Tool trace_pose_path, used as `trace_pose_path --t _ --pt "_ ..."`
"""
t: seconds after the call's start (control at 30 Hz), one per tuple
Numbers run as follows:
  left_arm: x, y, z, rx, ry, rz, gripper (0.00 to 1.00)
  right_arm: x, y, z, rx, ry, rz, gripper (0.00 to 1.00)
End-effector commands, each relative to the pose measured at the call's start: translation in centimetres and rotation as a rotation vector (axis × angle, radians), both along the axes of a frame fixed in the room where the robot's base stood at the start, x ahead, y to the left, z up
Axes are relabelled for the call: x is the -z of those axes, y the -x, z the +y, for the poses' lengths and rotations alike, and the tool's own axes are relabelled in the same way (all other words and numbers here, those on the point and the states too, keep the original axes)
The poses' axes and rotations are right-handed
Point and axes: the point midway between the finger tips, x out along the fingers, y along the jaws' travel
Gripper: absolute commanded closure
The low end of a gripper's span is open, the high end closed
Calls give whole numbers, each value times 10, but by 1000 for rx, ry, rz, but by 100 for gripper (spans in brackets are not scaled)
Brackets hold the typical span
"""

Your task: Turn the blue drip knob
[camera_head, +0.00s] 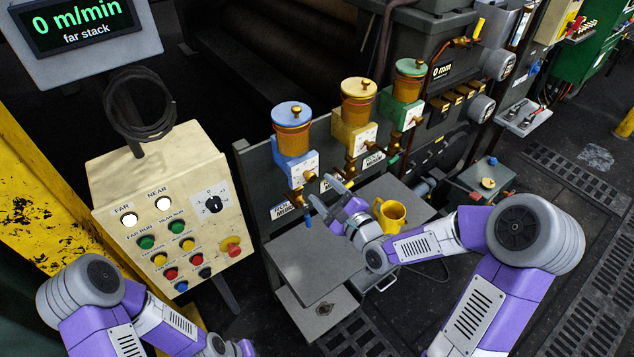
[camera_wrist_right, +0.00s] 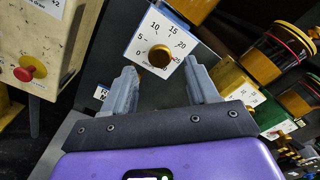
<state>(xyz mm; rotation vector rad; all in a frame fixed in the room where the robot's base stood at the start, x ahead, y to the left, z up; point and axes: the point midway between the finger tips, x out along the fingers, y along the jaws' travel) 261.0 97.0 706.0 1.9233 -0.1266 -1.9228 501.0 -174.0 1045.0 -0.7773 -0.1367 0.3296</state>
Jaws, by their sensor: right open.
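The blue drip oiler (camera_head: 293,140) has a blue lid, an amber cup and a white dial plate (camera_wrist_right: 159,45) marked 0 to 25. Its round brass knob (camera_wrist_right: 160,56) sits on that plate in the right wrist view. My right gripper (camera_head: 338,196) is open in front of the blue unit. In the wrist view the knob appears between the two grey fingers (camera_wrist_right: 162,82), a little beyond their tips. I see no contact with it. My left arm shows at the lower left of the head view, but its gripper is out of the picture.
A yellow oiler (camera_head: 356,115) and a green oiler (camera_head: 402,95) stand to the right of the blue one. A yellow mug (camera_head: 392,215) stands on a grey shelf near my right wrist. A cream button panel (camera_head: 172,215) with a red stop knob (camera_wrist_right: 25,73) is at left.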

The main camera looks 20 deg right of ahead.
Motion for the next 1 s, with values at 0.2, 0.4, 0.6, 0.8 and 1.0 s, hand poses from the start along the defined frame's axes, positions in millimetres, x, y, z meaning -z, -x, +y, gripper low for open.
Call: trace_pose_path --t 0.2,0.4,0.6,0.8,1.0 --pt "-5 0 0 0 0 0 100 0 26 -10 1 0 1 41" --pt "-5 0 0 0 0 0 100 0 30 -11 -1 0 -1 41" --pt "-5 0 0 0 0 0 100 0 30 -10 -1 0 -1 41" --pt "-5 0 0 0 0 0 100 1 30 -10 -1 4 2 41" --pt "-5 0 0 0 0 0 100 43 29 -2 -13 167 80 41"
